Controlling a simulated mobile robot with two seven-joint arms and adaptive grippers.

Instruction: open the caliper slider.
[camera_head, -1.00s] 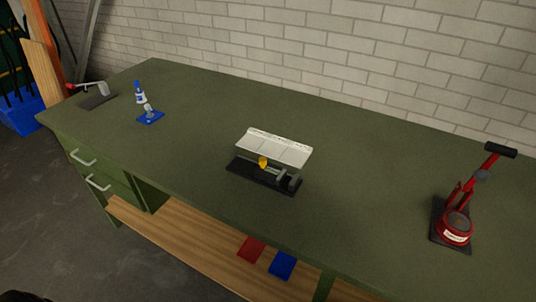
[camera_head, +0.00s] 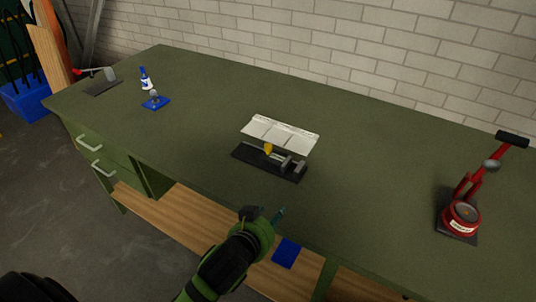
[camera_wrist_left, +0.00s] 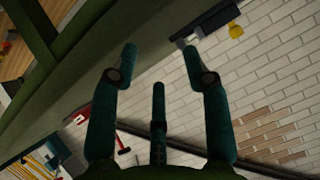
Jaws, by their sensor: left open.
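The caliper (camera_head: 280,160) lies on a black base (camera_head: 252,158) near the front middle of the green workbench, with a yellow knob (camera_head: 268,148) on it and grey jaws at its right. In the left wrist view, a yellow piece (camera_wrist_left: 235,31) beside a dark bar shows at the top right; it appears to be part of the caliper. My left gripper (camera_head: 263,211) is open and empty, in front of the bench edge and apart from the caliper. Its fingers (camera_wrist_left: 160,50) spread in the left wrist view. My right gripper is not in view.
A white folded panel (camera_head: 280,133) stands right behind the caliper. A red stand (camera_head: 461,215) is at the right; a blue bottle (camera_head: 146,78) and small blue-based device (camera_head: 156,102) are at the left. A blue block (camera_head: 286,253) lies on the lower shelf.

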